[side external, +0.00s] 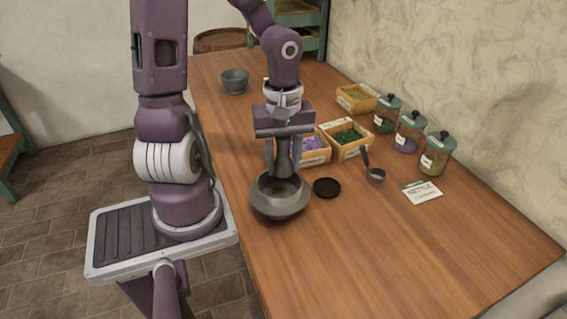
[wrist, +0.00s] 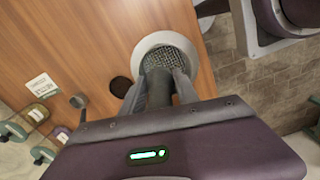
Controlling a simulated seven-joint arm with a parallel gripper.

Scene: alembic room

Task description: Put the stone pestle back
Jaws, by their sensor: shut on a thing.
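The dark grey stone pestle (side external: 283,153) is upright between the fingers of my gripper (side external: 283,172), which is shut on it. The stone mortar (side external: 280,208), a wide grey bowl with a pale rim, stands near the table's left edge, directly below my gripper. The pestle's lower end is over or inside the mortar's mouth; I cannot tell whether it touches the bottom. In the wrist view the pestle (wrist: 160,88) shows between the fingers, with the mortar's rim (wrist: 150,43) and rough inner surface beyond it.
A dark round disc (side external: 326,187) lies right of the mortar, with a small scoop (side external: 375,176) farther right. Wooden boxes of herbs (side external: 345,140), lidded jars (side external: 409,132) and a label card (side external: 421,193) stand toward the wall. Another grey bowl (side external: 235,82) is farther back. The front table is clear.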

